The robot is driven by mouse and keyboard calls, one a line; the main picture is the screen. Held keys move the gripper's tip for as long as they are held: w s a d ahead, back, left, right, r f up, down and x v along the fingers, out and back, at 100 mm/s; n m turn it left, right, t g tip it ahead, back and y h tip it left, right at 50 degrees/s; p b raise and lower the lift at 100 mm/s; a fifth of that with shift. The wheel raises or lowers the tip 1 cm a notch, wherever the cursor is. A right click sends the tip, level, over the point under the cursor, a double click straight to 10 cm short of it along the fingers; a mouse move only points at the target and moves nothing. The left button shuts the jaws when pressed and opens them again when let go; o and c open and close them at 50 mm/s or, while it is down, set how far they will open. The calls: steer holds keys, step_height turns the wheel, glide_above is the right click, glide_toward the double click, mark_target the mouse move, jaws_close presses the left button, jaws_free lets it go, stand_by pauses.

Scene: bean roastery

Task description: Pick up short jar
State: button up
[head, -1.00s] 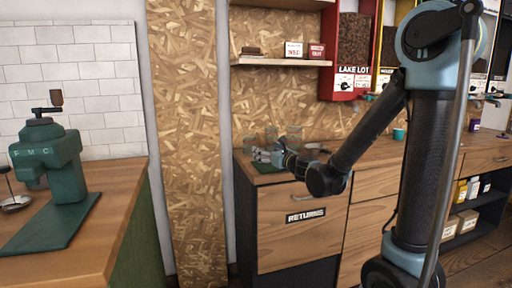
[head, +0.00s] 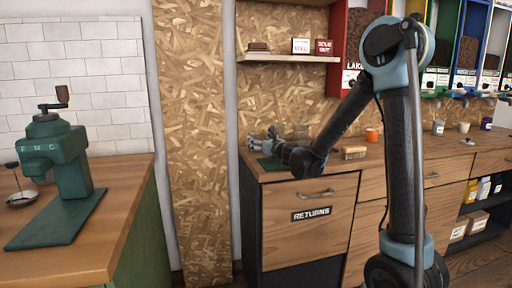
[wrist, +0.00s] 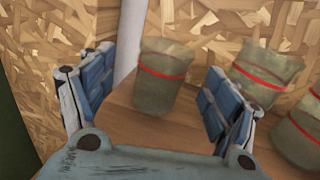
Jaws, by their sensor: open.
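Several greenish, cloudy jars with red bands stand on the wooden counter in the wrist view. One jar (wrist: 163,75) shows in the gap between the fingers, ahead of them. A second jar (wrist: 265,72) stands behind the right finger, and a third (wrist: 300,130) is cut off at the right edge. I cannot tell which is the short jar. My gripper (wrist: 158,78) is open with nothing held. In the head view my gripper (head: 262,143) is low over the counter's left end, with small, blurred jars (head: 300,131) just behind it.
The counter (head: 345,170) backs onto a chipboard wall, and a white post (wrist: 130,35) stands beside the jars. A brush (head: 354,153) and an orange cup (head: 372,135) stand to the right. A grinder (head: 60,165) is on the left counter.

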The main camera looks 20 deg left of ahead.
steer(key=shift+w+d+x, duration=0.1)
steer(key=shift+x, duration=1.3)
steer(key=shift+w+d+x, duration=0.15)
steer(key=shift+x, duration=1.25)
steer(key=shift+c, duration=0.2)
steer(key=c, duration=1.2)
